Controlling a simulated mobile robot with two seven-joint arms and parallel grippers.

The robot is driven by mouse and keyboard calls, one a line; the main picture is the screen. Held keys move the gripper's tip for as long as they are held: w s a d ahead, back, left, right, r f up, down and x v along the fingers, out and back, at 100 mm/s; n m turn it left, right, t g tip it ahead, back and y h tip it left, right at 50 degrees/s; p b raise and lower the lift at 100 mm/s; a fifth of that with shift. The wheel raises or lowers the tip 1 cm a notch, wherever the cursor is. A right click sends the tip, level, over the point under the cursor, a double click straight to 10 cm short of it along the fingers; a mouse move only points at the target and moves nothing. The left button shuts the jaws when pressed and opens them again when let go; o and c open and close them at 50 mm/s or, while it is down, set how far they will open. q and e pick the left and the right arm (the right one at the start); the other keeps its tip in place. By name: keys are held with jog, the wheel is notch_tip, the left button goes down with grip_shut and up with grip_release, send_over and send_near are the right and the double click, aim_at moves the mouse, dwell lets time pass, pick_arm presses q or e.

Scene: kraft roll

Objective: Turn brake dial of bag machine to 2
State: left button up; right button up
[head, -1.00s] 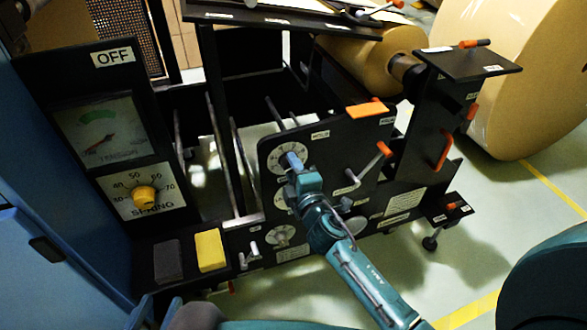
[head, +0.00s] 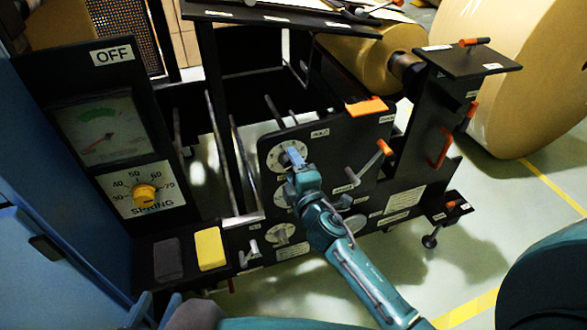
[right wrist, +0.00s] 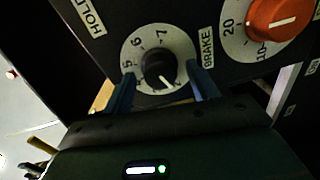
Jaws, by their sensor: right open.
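The brake dial (right wrist: 157,69) has a black knob on a pale numbered plate, beside a BRAKE label in the right wrist view. Its white pointer line points down and slightly right there. The readable numerals 5, 6 and 7 lie on the left and upper side; the number at the pointer is unreadable. My right gripper (right wrist: 163,89) is open, with one blue finger on each side of the knob; contact cannot be told. In the head view, my right gripper (head: 294,163) is at the top dial plate (head: 279,158) of the black panel, partly covering it.
An orange knob (right wrist: 278,17) sits right of the brake dial. Below the top dial are more dials (head: 284,233), partly behind my right arm. An orange-handled crank (head: 384,148) stands out to the right. A yellow SPRING knob (head: 145,194) is at the left.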

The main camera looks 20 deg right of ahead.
jog(key=s+r, duration=0.1)
jog(key=s, duration=1.2)
jog(key=shift+d, duration=0.2)
